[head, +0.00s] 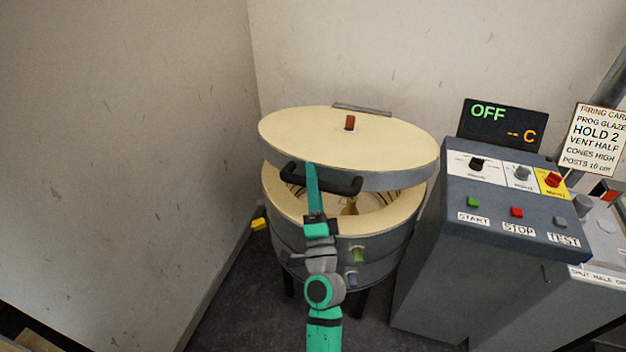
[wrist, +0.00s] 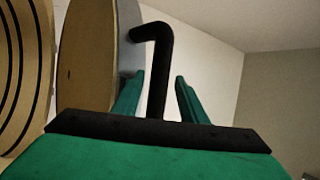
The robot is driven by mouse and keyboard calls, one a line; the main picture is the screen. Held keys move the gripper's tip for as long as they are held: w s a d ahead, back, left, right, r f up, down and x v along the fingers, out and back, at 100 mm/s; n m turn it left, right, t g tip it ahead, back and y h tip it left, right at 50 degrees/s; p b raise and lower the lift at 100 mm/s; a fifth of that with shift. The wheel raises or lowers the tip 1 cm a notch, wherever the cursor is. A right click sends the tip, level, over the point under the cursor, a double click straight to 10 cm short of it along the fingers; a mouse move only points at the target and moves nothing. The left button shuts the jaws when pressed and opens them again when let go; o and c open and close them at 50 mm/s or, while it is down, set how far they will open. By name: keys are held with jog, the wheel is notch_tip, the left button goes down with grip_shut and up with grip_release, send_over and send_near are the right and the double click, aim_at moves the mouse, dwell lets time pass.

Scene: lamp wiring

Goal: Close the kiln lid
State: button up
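The kiln lid (head: 300,138) is a round cream disc with a grey rim. It is tilted and raised at the front above the kiln body (head: 290,235), leaving a gap that shows the chamber. A black bar handle (head: 335,185) sits on the lid's front rim. My green gripper (head: 312,185) is at the left part of this handle. In the wrist view, the handle (wrist: 158,75) runs between my gripper's two fingers (wrist: 160,95), with a gap visible on either side. The gripper looks open around the handle. The lid (wrist: 90,60) is at left in that view.
A grey control panel (head: 510,215) with knobs and buttons stands right of the kiln. Its display (head: 503,122) reads OFF. A firing card (head: 596,138) is at far right. Walls stand behind and left. A small yellow object (head: 259,224) lies left of the kiln.

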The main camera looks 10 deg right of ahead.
jog(key=shift+f, duration=0.1)
jog(key=shift+s+a+f, duration=0.1)
jog(key=shift+s+f, duration=0.2)
jog(key=shift+s, duration=0.1)
jog(key=v, duration=0.9)
jog(key=shift+s, duration=0.4)
